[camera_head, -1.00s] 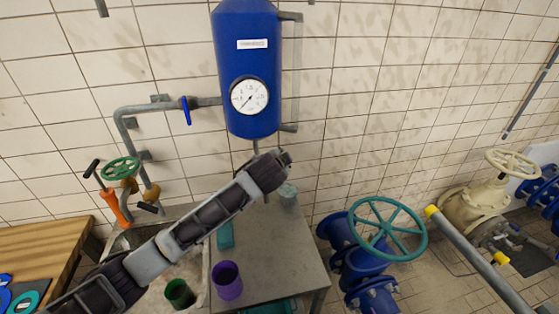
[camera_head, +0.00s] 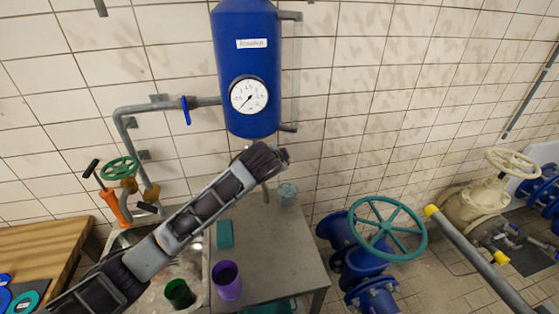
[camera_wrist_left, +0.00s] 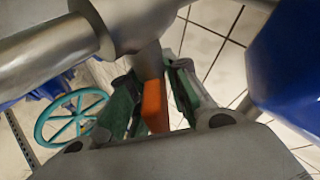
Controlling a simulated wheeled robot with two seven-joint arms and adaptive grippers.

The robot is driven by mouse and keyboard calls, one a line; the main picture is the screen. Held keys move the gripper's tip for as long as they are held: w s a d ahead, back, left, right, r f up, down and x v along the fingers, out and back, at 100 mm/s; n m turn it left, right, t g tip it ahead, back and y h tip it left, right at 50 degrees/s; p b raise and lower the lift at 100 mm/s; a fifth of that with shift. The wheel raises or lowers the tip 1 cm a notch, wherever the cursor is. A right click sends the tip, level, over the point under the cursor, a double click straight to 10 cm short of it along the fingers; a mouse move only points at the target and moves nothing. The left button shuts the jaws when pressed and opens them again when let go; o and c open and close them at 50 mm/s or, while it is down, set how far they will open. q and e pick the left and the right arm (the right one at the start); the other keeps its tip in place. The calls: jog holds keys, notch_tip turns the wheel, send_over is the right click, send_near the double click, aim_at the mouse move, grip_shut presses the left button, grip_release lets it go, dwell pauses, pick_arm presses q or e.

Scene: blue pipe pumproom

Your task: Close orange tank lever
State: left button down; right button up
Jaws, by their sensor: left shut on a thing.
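The orange lever (camera_wrist_left: 154,105) shows in the left wrist view, below a grey pipe fitting (camera_wrist_left: 135,20). My left gripper (camera_wrist_left: 152,90) is shut on it, with one green-padded finger on each side. In the head view my left arm reaches across the sink to just below the blue tank (camera_head: 230,55), and the forearm hides the lever and the fingers. The tank carries a white label and a round gauge (camera_head: 249,95). The blue tank also fills the right edge of the left wrist view (camera_wrist_left: 290,65). My right gripper is not in view.
A grey table (camera_head: 280,240) under the tank holds a purple cup (camera_head: 227,282), a teal block (camera_head: 225,234) and a small glass (camera_head: 288,193). A green cup (camera_head: 180,293) stands in the sink. A teal handwheel (camera_head: 388,228) is at the right. A blue-handled valve (camera_head: 185,110) sits left of the tank.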

pick_arm(q)
jog(key=shift+g, duration=0.3)
jog(key=shift+g+h, duration=0.4)
jog(key=shift+g, duration=0.1)
jog(key=shift+s+f+m+g+h, duration=0.1)
jog(key=shift+m+g+h, duration=0.2)
jog(key=shift+g, duration=0.2)
jog(key=shift+s+d+g, duration=0.1)
jog(key=shift+g, duration=0.3)
jog(key=shift+h, duration=0.3)
jog(key=c, duration=1.5)
grip_release()
